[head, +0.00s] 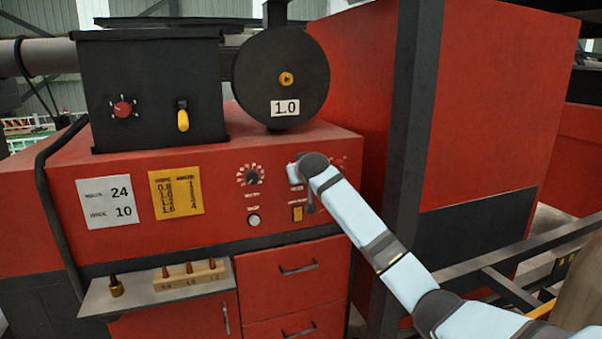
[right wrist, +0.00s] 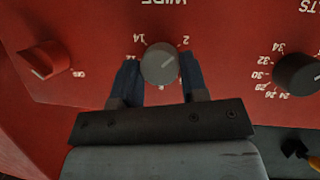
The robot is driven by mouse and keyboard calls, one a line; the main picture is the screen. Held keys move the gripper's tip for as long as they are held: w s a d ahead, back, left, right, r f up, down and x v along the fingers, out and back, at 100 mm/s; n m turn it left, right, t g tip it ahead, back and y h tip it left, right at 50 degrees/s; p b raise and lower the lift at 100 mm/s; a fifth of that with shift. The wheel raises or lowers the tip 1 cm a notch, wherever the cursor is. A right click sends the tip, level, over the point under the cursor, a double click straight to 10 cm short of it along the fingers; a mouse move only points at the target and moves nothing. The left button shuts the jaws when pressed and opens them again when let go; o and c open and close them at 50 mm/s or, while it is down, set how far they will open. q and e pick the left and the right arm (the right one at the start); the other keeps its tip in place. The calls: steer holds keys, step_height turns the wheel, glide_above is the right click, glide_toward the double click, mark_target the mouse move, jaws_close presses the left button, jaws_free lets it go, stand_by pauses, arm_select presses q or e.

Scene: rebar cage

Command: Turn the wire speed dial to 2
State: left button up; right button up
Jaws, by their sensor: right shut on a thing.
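The wire speed dial (right wrist: 160,66) is a round grey knob on the red panel, seen upside down in the right wrist view. A 2 and a 14 show beside it, and "WIRE" is partly visible. A faint pale mark is on its face, but I cannot read its setting surely. My right gripper (right wrist: 160,85) has its dark blue fingers on both sides of the dial and is shut on it. In the head view my right gripper (head: 298,171) covers the dial. My left gripper is not in view.
A black volts dial (right wrist: 297,74) and a red switch knob (right wrist: 41,61) flank the dial. The volts dial also shows in the head view (head: 250,175). A grey card (head: 110,214) reads 24 and 10. A shelf (head: 130,300) with a wooden tip block (head: 190,281) sits below.

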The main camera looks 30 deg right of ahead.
stand_by(0.5)
steer(key=o, duration=0.9)
steer(key=shift+b+v, duration=1.8)
steer(key=shift+v, duration=5.1)
steer(key=shift+a+f, duration=0.1)
